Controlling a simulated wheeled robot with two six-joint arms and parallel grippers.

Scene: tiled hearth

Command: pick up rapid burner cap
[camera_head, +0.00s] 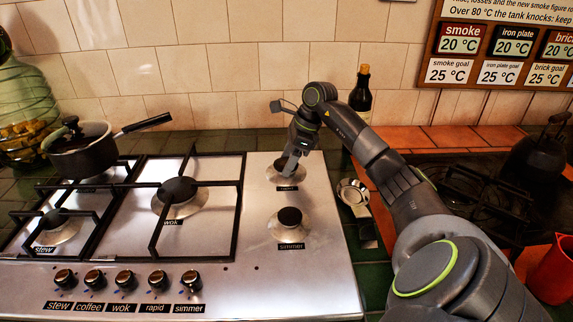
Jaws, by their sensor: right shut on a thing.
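The rapid burner cap (283,166) is a dark round disc at the back right of the steel hob, on the burner behind the one labelled simmer. The small label in front of it is hard to read. My right gripper (290,162) reaches down to it from the right and is shut on the cap, which still appears at its burner. The fingers cover part of the cap, and I cannot tell whether it is lifted. My left gripper is not in view.
The simmer burner (289,217) stands in front with its cap on. Black pan grates (239,190) cover the left burners, and a lidded saucepan (83,152) sits at the back left. A dark bottle (361,97) stands behind my right arm. A small metal dish (352,192) lies right of the hob.

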